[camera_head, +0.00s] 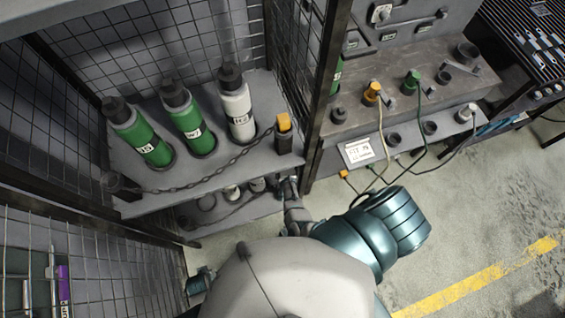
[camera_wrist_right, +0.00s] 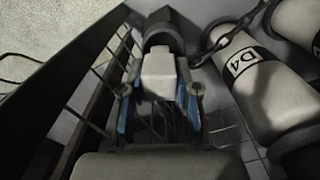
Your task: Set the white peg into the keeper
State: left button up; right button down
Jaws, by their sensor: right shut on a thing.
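In the right wrist view the white peg (camera_wrist_right: 159,75) is between the blue-padded fingers of my right gripper (camera_wrist_right: 160,100), which is shut on it. The dark round keeper (camera_wrist_right: 163,30) is just beyond the peg, in line with it. The peg's far end overlaps the keeper's near edge, and I cannot tell whether it is inside. In the head view my right gripper (camera_head: 291,187) is small at the right end of the lower shelf. The peg and that keeper cannot be made out there.
Green bottles (camera_head: 143,138) and a white bottle (camera_head: 238,108) stand on the upper shelf (camera_head: 225,172) behind a chain (camera_head: 215,172). An orange peg (camera_head: 283,122) sits at its right end. In the wrist view a white D4 bottle (camera_wrist_right: 265,85) and chain lie close right; mesh is left.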

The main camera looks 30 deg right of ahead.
jog(key=shift+d+f+b, duration=0.1)
jog(key=shift+f+b, duration=0.2)
jog(key=shift+f, duration=0.25)
jog(key=shift+a+f+b, duration=0.25)
jog(key=shift+f+b, duration=0.1)
jog(key=shift+f, duration=0.15)
jog(key=c, duration=0.8)
grip_release()
jog(key=shift+d, duration=0.1)
jog(key=shift+o, duration=0.2)
jog(key=shift+d+f, duration=0.1)
notch_tip(320, 180, up, 12)
jog(key=shift+f, duration=0.1)
jog(key=shift+w, duration=0.1)
